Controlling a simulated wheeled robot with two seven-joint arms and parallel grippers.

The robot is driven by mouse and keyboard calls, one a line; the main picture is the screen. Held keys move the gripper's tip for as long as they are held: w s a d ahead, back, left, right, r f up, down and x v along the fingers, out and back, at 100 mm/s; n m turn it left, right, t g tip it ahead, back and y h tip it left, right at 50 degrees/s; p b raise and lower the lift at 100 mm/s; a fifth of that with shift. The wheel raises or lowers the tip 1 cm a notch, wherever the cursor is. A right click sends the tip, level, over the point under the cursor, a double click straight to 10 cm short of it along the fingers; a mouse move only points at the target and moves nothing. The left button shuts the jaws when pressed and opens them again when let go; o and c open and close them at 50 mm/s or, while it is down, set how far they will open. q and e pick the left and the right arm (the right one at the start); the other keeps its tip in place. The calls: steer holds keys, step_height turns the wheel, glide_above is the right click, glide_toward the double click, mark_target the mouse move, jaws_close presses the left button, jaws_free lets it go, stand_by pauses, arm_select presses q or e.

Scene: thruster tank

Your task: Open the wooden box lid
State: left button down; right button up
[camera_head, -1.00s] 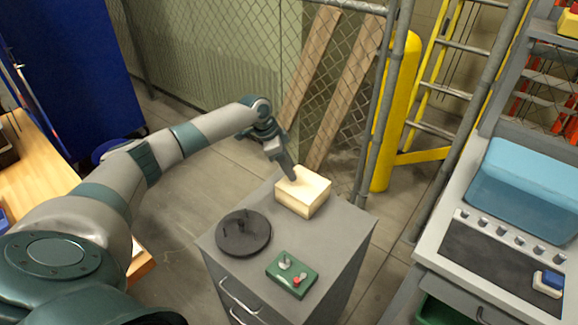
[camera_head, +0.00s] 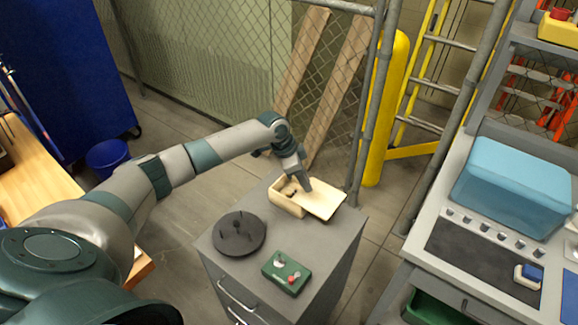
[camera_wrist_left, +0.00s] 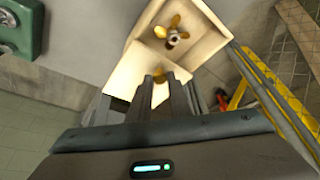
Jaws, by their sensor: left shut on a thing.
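The pale wooden box (camera_head: 287,209) stands on the back of a grey cabinet. Its left part is uncovered, and a small dark thing shows inside. Its flat lid (camera_head: 326,203) lies off to the right, with its far edge beyond the box. My left gripper (camera_head: 306,187) comes down onto the lid and is shut on it. In the left wrist view, the open box (camera_wrist_left: 188,45) holds a gold propeller (camera_wrist_left: 173,36). A second gold thing (camera_wrist_left: 160,92) shows by my fingertips (camera_wrist_left: 165,80), partly hidden by them. My right gripper is out of view.
A dark round plate with pegs (camera_head: 239,236) and a green control box (camera_head: 286,272) stand on the cabinet (camera_head: 330,245) in front of the wooden box. A chain-link fence and a yellow post (camera_head: 386,110) rise behind. A workbench with a blue bin (camera_head: 510,190) is at the right.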

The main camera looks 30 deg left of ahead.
arm_select(q)
steer(key=shift+s+d+r, duration=0.1)
steer(key=shift+d+r, duration=0.05)
steer(key=shift+d, duration=1.3)
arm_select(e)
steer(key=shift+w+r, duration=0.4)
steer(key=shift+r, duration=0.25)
arm_select(q)
steer(key=c, duration=1.6)
jaws_free()
steer(key=shift+c, duration=0.2)
